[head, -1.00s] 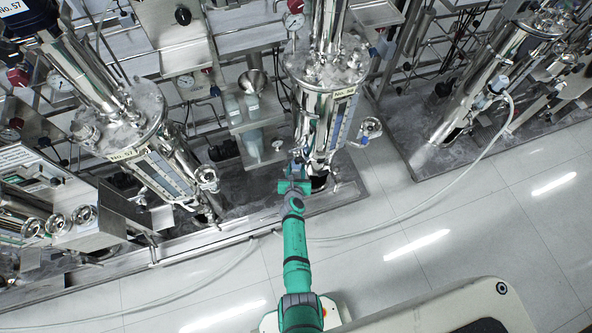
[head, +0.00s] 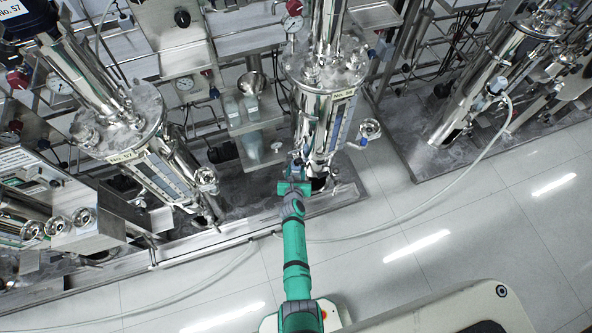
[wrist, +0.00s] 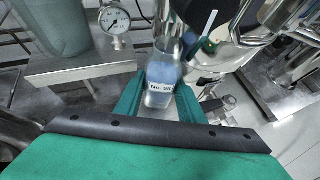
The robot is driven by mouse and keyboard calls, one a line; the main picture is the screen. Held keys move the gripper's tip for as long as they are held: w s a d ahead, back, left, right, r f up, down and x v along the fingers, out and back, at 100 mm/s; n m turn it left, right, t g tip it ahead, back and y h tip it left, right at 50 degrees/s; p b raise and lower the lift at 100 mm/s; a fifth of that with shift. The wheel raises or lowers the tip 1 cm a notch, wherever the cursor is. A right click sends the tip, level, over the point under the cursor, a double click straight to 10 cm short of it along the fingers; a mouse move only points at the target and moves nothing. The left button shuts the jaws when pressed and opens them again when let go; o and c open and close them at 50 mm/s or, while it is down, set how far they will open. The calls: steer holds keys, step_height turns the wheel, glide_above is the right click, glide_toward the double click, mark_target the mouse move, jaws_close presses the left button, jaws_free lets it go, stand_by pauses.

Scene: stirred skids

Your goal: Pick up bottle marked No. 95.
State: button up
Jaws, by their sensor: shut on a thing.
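The bottle (wrist: 163,73) is clear, with pale blue contents and a white label reading what looks like No. 95. It shows in the wrist view between the two green fingers of my gripper (wrist: 158,98), which is shut on it. In the head view my gripper (head: 295,184) is low in front of the middle steel vessel (head: 317,118). The bottle is small there and mostly lost against the vessel and the fingers.
A metal shelf (head: 256,124) with other bottles stands left of the vessel. A pressure gauge (wrist: 115,20) and pale container (wrist: 58,25) are at upper left in the wrist view. A hose (head: 440,194) crosses the open floor at right.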

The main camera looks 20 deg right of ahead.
steer(key=shift+s, duration=2.45)
steer(key=s, duration=0.7)
steer(key=shift+s+d, duration=0.15)
steer(key=shift+s, duration=0.2)
